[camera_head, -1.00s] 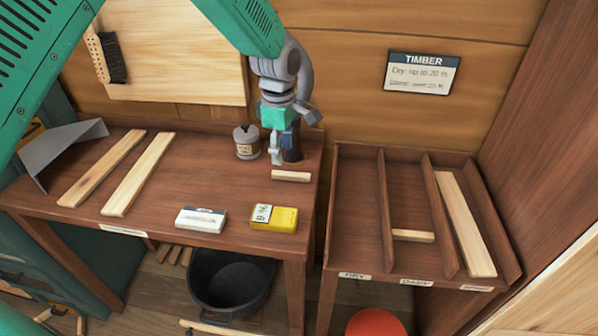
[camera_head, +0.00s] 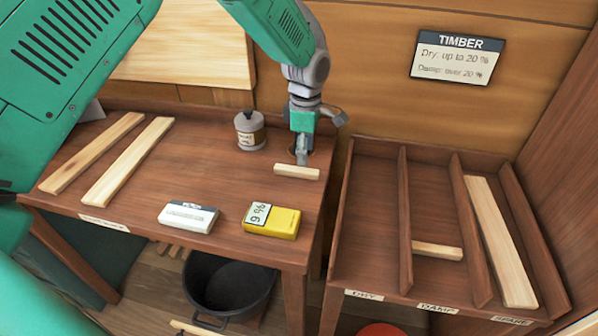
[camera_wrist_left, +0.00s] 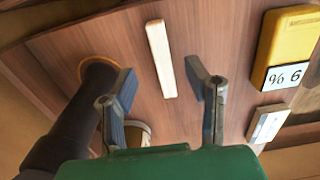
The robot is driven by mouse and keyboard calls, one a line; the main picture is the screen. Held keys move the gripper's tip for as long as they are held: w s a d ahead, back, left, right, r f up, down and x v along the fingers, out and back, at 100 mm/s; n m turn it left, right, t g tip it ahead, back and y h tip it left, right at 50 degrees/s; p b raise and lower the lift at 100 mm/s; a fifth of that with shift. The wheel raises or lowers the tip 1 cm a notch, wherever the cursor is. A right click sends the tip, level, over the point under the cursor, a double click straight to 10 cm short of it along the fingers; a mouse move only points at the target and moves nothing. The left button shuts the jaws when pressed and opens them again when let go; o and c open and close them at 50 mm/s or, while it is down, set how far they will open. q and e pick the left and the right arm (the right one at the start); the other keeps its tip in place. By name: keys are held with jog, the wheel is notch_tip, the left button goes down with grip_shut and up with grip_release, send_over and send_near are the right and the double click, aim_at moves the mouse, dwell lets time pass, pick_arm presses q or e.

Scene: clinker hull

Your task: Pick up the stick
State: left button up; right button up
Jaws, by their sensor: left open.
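A short pale wooden stick (camera_head: 297,171) lies on the brown workbench (camera_head: 200,165) near its right end. In the left wrist view the stick (camera_wrist_left: 161,58) lies beyond the fingertips, between the lines of the two fingers and apart from them. My left gripper (camera_head: 302,158) is just behind the stick in the head view, pointing down. Its fingers (camera_wrist_left: 166,82) are spread and empty in the wrist view. My right gripper is not in view.
A grey tin (camera_head: 250,131), a white box (camera_head: 188,216) and a yellow meter (camera_head: 272,221) stand on the bench. Two longer planks (camera_head: 127,162) lie at left. A divided rack (camera_head: 370,230) at right holds a short piece (camera_head: 437,250) and a long plank (camera_head: 500,242).

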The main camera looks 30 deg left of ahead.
aim_at(304, 170)
pick_arm(q)
jog(key=shift+a+f, duration=0.35)
jog(key=shift+f, duration=0.4)
jog(key=f, duration=0.4)
jog(key=shift+d+f, duration=0.15)
jog(key=shift+d, duration=0.2)
jog(key=shift+d+f, duration=0.2)
jog(key=shift+f, duration=0.1)
jog(key=shift+a, duration=0.2)
jog(key=c, duration=0.8)
jog(key=shift+a, duration=0.15)
grip_shut()
